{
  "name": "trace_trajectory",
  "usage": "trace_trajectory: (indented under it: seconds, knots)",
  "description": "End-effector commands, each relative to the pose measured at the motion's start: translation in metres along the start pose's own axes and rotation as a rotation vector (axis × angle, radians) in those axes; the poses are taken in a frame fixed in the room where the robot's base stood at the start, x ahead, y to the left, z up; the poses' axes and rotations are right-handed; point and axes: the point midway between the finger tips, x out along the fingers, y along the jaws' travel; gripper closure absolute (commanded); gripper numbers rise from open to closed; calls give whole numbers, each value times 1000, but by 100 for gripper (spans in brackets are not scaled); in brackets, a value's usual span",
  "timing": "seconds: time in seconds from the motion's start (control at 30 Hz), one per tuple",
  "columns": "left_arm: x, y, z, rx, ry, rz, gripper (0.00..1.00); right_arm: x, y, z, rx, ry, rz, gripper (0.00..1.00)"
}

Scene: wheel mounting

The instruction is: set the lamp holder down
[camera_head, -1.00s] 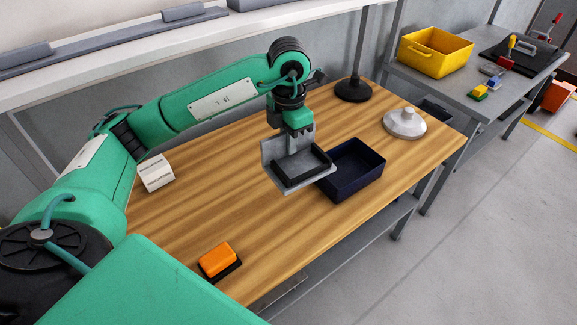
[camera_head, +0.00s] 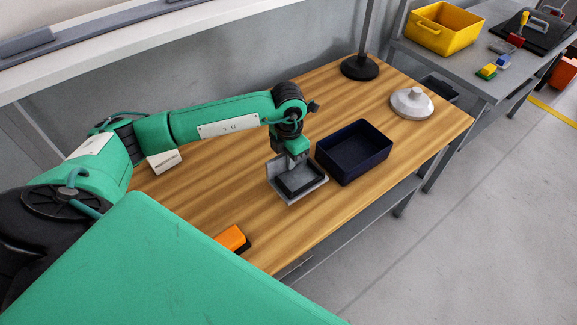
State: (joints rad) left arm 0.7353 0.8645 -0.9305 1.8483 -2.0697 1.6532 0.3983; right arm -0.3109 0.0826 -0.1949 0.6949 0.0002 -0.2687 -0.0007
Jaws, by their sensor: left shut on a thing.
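The lamp holder (camera_head: 284,193) is a grey bracket with an upright back plate and a black rectangular frame on it. My left gripper (camera_head: 297,160) is shut on it from above, near the back plate, and partly hides it. The holder is low over the wooden table (camera_head: 210,200), left of the dark blue bin (camera_head: 355,168) and apart from it. I cannot tell whether its underside touches the wood. My right gripper is not in view.
A white block (camera_head: 165,161) lies at the table's left and an orange block (camera_head: 231,237) near the front edge. A white lamp-like part (camera_head: 411,103) and a black stand base (camera_head: 360,67) are at the far right. Bare wood surrounds the holder's left and front.

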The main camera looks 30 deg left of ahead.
Motion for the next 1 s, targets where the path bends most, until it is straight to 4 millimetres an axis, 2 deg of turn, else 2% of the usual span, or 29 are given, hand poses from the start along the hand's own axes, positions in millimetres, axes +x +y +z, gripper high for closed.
trace_trajectory:
  seconds: [0.17, 0.4, 0.53, 0.77, 0.8, 0.9, 1.0]
  knots:
    - [12, 0, 0, -2, 1, -1, 100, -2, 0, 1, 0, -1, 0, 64]
    - [44, 0, 0, 0, 0, 0, 100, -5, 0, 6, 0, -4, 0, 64]
    - [46, 0, 0, 0, -2, 0, 100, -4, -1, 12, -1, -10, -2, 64]
    - [49, 0, 0, 0, -1, 0, 100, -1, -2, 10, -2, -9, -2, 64]
    - [50, 0, 0, 0, 0, 0, 87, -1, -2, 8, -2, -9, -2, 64]
    - [49, 0, 0, 0, 0, 0, 68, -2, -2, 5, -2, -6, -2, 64]
    - [48, 0, 0, 0, 0, 0, 67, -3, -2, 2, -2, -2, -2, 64]
